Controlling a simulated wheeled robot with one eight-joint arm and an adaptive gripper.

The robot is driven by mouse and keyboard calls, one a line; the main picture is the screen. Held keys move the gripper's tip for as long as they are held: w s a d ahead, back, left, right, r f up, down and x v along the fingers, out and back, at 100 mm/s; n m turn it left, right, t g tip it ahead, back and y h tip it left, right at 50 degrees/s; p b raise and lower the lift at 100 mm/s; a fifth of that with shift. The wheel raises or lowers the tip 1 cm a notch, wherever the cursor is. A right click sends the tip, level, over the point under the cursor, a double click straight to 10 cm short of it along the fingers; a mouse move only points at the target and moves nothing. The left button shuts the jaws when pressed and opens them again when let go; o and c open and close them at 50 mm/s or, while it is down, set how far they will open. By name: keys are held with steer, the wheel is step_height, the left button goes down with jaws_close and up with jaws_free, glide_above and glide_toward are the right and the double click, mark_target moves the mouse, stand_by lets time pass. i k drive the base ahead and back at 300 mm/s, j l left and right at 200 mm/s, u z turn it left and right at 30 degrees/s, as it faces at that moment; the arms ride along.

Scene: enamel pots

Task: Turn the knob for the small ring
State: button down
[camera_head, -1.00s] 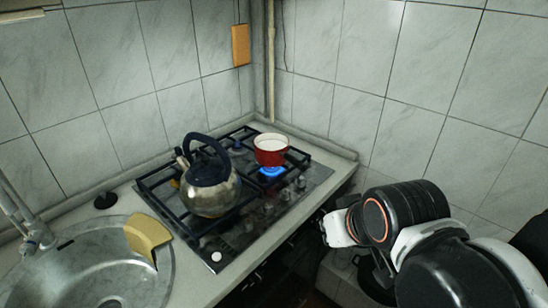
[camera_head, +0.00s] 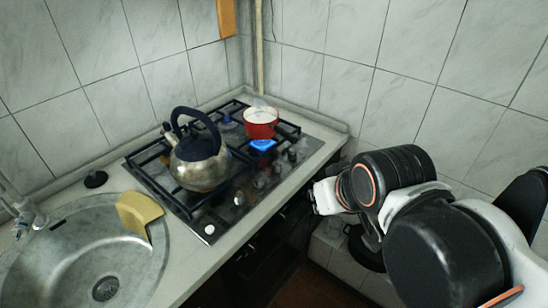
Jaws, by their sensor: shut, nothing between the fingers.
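The gas hob (camera_head: 222,222) is set in the counter, with black grates. A blue flame (camera_head: 262,145) burns under a red pot (camera_head: 260,125) with white contents. A steel kettle (camera_head: 200,165) with a dark handle stands on the grate at the left. My gripper (camera_head: 325,196) is at the white end of my arm, right of the hob and apart from the knobs. It looks shut and empty; its fingertips are barely visible.
A black plug (camera_head: 95,179) lies on the counter. Tiled walls close the back and right. Dark cabinet fronts (camera_head: 262,245) lie below the hob.

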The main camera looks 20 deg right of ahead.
mark_target(275, 169)
steer(key=i+l+u, duration=0.15)
steer(key=l+u, duration=0.25)
steer(key=i+l+u, duration=0.1)
steer(key=l+u, duration=0.5)
steer(key=u, duration=0.15)
